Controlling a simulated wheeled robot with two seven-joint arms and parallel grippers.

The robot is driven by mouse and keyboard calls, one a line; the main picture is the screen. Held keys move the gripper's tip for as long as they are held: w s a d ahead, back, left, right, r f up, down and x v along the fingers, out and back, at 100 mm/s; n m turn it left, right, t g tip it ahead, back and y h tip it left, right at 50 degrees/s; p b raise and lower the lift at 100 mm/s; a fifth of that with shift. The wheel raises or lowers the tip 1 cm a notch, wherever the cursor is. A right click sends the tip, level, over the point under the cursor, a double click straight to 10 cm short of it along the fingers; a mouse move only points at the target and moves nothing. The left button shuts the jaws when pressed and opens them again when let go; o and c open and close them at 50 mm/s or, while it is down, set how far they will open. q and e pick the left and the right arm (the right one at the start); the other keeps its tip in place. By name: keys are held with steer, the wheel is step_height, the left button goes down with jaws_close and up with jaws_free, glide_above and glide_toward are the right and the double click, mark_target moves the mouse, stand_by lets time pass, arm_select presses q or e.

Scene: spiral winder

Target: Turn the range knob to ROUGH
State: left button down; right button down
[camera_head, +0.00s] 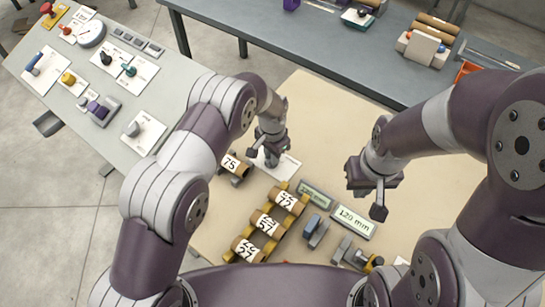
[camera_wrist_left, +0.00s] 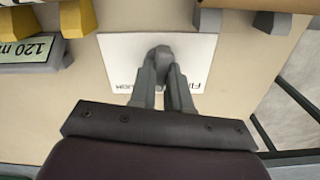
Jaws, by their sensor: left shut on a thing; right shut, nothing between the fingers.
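The range knob (camera_wrist_left: 161,54) is a grey knob on a white label plate (camera_wrist_left: 115,58), seen in the left wrist view. The plate carries upside-down lettering, partly covered by my fingers; the ends of FINE and ROUGH show on either side. My left gripper (camera_wrist_left: 162,74) is shut on the knob. In the head view, my left gripper (camera_head: 268,156) hides the knob, and part of the white plate (camera_head: 289,168) shows beside it. The knob's pointing direction cannot be told. My right gripper (camera_head: 378,198) is shut and empty above the bench at the right.
A tube marked 75 (camera_head: 231,164) lies left of my left gripper. Several numbered tubes rest on a yellow rack (camera_head: 277,238). The left table (camera_head: 176,98) holds other controls. Bare bench lies beyond my left gripper.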

arm_select(q)
steer(key=m+b, duration=0.1)
steer(key=m, duration=0.2)
steer(key=shift+m+b, duration=0.55)
steer(key=shift+m, duration=1.25)
steer(key=shift+r, duration=0.1)
steer(key=c, duration=1.3)
jaws_free()
steer(key=shift+o, duration=1.1)
steer(key=shift+a, duration=0.15)
